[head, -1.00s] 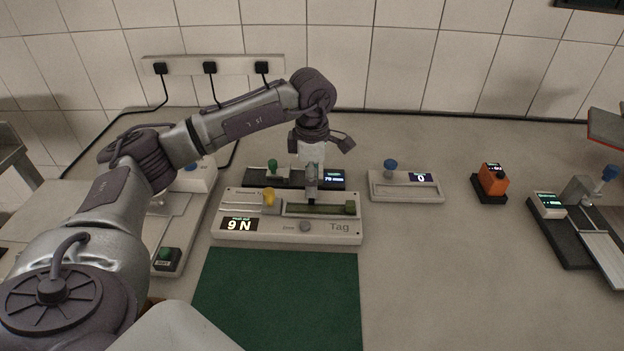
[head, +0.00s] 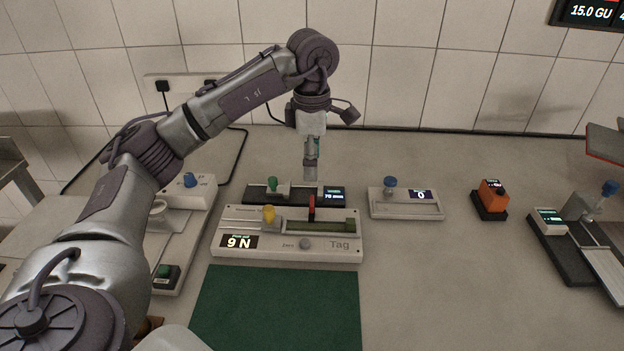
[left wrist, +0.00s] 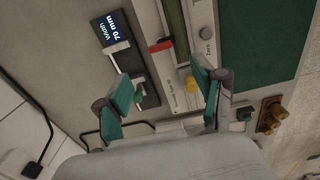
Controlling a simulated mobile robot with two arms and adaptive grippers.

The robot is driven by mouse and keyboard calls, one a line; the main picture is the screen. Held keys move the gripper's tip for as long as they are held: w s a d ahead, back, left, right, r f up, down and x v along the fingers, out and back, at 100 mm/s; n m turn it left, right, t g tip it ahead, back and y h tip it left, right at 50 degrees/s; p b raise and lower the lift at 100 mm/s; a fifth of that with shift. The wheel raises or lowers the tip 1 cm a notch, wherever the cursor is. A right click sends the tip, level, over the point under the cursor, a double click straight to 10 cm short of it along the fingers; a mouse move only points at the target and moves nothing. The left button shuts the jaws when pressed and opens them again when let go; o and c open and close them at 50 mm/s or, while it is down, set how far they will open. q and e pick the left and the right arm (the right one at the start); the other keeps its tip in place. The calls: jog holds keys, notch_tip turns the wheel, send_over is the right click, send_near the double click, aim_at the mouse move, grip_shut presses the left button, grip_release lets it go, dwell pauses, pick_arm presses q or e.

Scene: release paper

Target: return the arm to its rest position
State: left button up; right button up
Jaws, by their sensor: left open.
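My left gripper (head: 311,170) hangs from the raised arm above the back of the bench, over the white testing device marked Tag (head: 290,251). In the left wrist view its two green-padded fingers (left wrist: 165,98) stand wide apart with nothing between them touching. The device has a red upright lever (head: 311,208), a yellow knob (head: 268,214) and a display reading 9 N. The lever stands free below the fingertips; it also shows in the left wrist view (left wrist: 161,44). My right gripper is in neither view.
A black width gauge (head: 255,195) lies behind the device. A white box with a blue knob (head: 405,210), an orange instrument (head: 491,195) and a black slide unit (head: 560,255) stand to the right. A green mat (head: 275,305) lies in front. The bench's right front is clear.

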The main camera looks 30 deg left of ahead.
pick_arm(q)
notch_tip(320, 180, up, 2)
dwell(0.6)
